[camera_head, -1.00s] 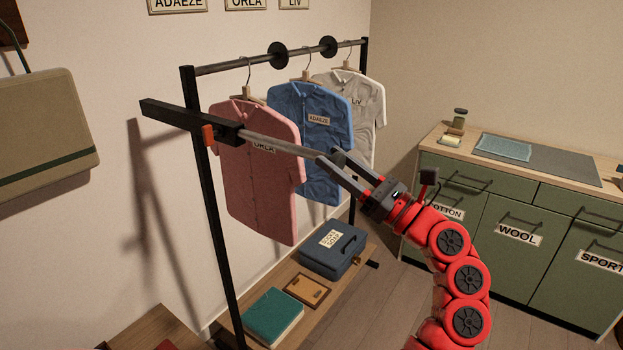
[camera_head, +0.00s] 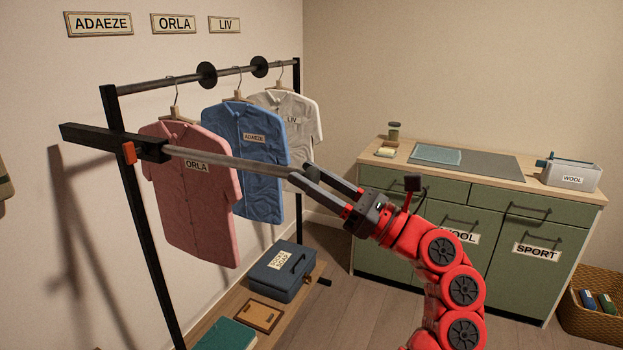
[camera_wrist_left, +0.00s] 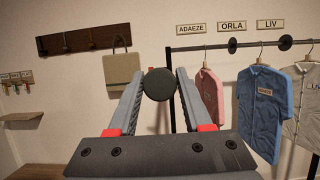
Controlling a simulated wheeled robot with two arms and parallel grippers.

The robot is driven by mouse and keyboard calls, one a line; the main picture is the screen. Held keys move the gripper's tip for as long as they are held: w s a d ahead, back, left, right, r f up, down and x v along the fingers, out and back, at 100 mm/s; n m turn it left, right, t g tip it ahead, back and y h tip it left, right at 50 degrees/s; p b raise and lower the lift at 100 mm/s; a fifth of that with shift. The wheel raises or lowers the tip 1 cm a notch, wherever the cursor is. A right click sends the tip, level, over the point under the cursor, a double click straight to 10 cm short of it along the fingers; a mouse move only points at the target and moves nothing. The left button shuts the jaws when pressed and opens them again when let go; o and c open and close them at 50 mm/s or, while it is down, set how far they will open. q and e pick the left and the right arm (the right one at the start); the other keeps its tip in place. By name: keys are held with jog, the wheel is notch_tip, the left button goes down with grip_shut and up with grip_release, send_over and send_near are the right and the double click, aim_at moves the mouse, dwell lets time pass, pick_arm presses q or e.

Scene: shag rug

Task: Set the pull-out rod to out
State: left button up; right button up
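The pull-out rod (camera_head: 225,160) is a grey metal bar that sticks out well to the right from a black housing (camera_head: 90,137) on the near post of the clothes rack. An orange tab (camera_head: 129,153) sits on the housing. My left gripper (camera_head: 302,174) is at the rod's free end, with one finger on each side of it, shut on the rod. In the left wrist view the rod's dark round end (camera_wrist_left: 160,84) shows between the two fingers. My right gripper is not in view.
Pink (camera_head: 190,200), blue (camera_head: 245,165) and pale (camera_head: 285,125) shirts hang behind the rod. A blue-grey case (camera_head: 282,272) lies on the rack's low shelf. A green cabinet (camera_head: 430,190) stands at right, with a basket (camera_head: 590,320) beside it. Open floor lies between rack and cabinet.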

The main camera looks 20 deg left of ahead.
pick_arm(q)
jog(key=o, duration=0.3)
jog(key=shift+o, duration=0.2)
jog(key=b+v, duration=0.5)
jog(key=v, duration=1.2)
jog(key=shift+d, duration=0.15)
jog(key=shift+f, duration=0.15)
